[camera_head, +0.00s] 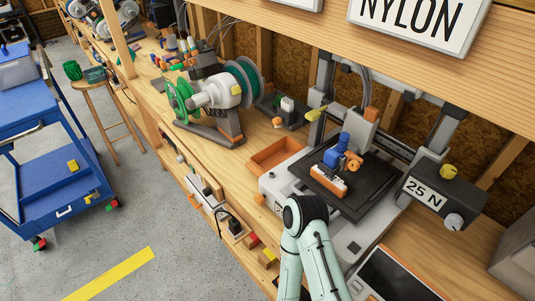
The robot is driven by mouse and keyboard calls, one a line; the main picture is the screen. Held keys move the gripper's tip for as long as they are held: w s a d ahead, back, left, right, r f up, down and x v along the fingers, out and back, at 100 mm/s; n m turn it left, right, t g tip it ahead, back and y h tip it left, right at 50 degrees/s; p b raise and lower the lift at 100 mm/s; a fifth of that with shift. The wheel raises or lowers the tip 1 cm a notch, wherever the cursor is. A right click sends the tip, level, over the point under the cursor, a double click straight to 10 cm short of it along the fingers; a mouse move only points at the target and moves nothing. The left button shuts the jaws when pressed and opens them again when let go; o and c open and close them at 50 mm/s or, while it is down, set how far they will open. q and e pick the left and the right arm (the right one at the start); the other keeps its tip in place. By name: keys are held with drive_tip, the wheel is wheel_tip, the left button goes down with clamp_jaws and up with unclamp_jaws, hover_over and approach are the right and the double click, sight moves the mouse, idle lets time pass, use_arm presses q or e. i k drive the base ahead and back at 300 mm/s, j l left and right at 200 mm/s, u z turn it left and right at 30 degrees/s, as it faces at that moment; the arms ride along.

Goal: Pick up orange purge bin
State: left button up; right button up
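The orange purge bin (259,167) is a shallow, open-topped orange tray on the wooden bench, just left of the printer. It sits close to the bench's front edge, and its inside looks empty. The printer (272,196) stands against or very near its right side; I cannot tell whether they touch. One pale green arm of mine rises from the bottom of the view, with its dark joint in front of the printer. Neither gripper shows in the view, and nothing is holding the bin.
A spool winder (218,97) with green discs stands left of the bin. A dark tablet (391,277) lies at lower right. A blue cart (60,165) and a wooden stool (101,86) stand on the floor at left. The grey floor (165,220) before the bench is open.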

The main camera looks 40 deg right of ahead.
sight(266, 159)
drive_tip(key=i+j, duration=0.15)
drive_tip(key=j, duration=0.25)
drive_tip(key=i+j+z, duration=0.1)
drive_tip(key=j, duration=0.3)
drive_tip(key=z, duration=1.75)
drive_tip(key=j, duration=0.1)
